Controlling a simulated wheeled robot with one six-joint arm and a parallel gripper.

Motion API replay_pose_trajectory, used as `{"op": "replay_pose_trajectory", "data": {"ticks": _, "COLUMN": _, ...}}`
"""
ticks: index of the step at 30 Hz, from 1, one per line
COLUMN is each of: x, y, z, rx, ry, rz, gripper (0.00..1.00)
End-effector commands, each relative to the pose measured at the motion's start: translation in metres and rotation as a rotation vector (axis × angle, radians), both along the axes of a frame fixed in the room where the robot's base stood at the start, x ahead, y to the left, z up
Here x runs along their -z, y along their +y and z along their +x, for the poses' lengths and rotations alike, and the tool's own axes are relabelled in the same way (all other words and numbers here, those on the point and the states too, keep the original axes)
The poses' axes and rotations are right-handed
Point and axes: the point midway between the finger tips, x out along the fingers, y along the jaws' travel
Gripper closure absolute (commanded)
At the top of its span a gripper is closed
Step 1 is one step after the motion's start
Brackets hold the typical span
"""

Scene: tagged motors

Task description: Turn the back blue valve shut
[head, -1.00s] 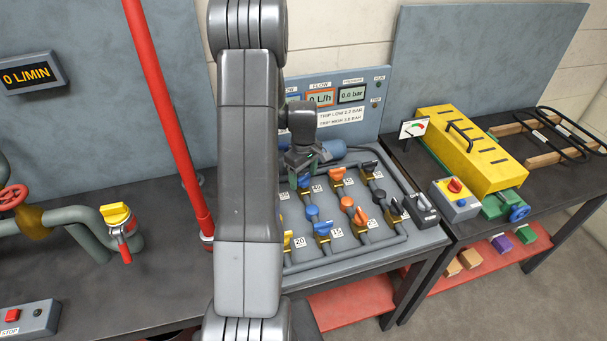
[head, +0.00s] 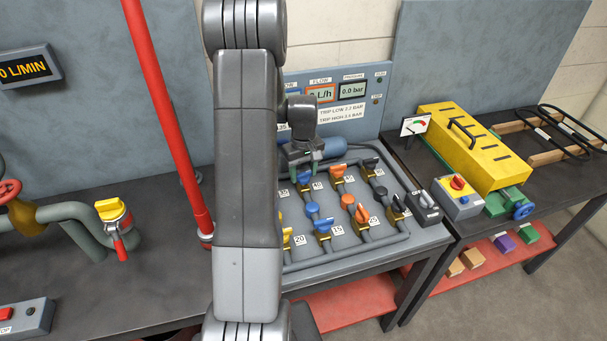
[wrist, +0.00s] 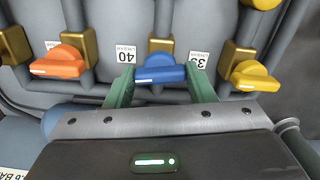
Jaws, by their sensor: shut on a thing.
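The back blue valve (head: 304,178) is in the back row of the panel. In the wrist view, its blue handle (wrist: 160,70) lies crosswise to its pipe, between the labels 40 and 35. My gripper (wrist: 160,83) has its two green fingers at the two ends of this handle, closed on it. In the head view my gripper (head: 303,166) comes down on the valve from behind and above, and my arm covers the panel's left part. A second blue valve (head: 323,226) is in the front row.
An orange valve (wrist: 60,63) and a yellow valve (wrist: 252,76) flank the handle closely in the wrist view. Grey pipes run between the valves. The display board (head: 345,105) stands behind. A black switch (head: 424,200) is at the panel's right.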

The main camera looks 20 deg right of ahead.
Motion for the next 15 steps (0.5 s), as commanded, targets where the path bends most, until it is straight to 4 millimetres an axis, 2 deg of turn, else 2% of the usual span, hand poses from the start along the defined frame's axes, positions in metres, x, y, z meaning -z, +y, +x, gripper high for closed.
{"op": "replay_pose_trajectory", "data": {"ticks": 7, "x": -0.0001, "y": -0.0005, "z": 0.0009, "rx": 0.128, "ry": -0.003, "rz": -0.002, "gripper": 0.74}}
{"op": "replay_pose_trajectory", "data": {"ticks": 15, "x": -0.0009, "y": -0.0005, "z": 0.0009, "rx": 0.188, "ry": -0.003, "rz": -0.002, "gripper": 0.74}}
